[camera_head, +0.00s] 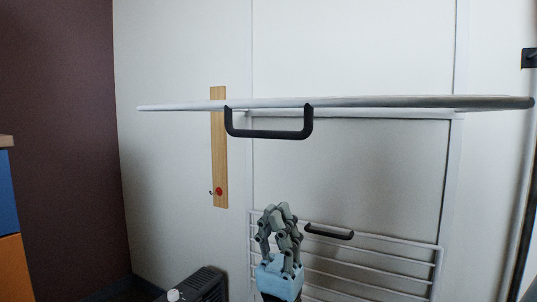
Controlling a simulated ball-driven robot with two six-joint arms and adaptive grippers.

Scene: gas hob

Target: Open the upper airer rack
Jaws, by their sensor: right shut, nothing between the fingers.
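The upper airer rack (405,102) is a white frame seen edge-on across the middle of the head view, standing out level from the wall. Its black handle (268,134) hangs below its front edge. The lower airer rack (380,272) is a white barred frame hanging down below, with a small black handle (330,231) at its top. My right gripper (278,210) is shut and empty. It points up in front of the lower rack, below the upper handle and apart from it. My left gripper is out of view.
A wooden strip (219,150) with a red knob (219,191) is on the white wall. A dark grey box (202,285) and a white bottle top (173,295) are at the bottom. A blue and orange cabinet (8,220) stands at the left edge.

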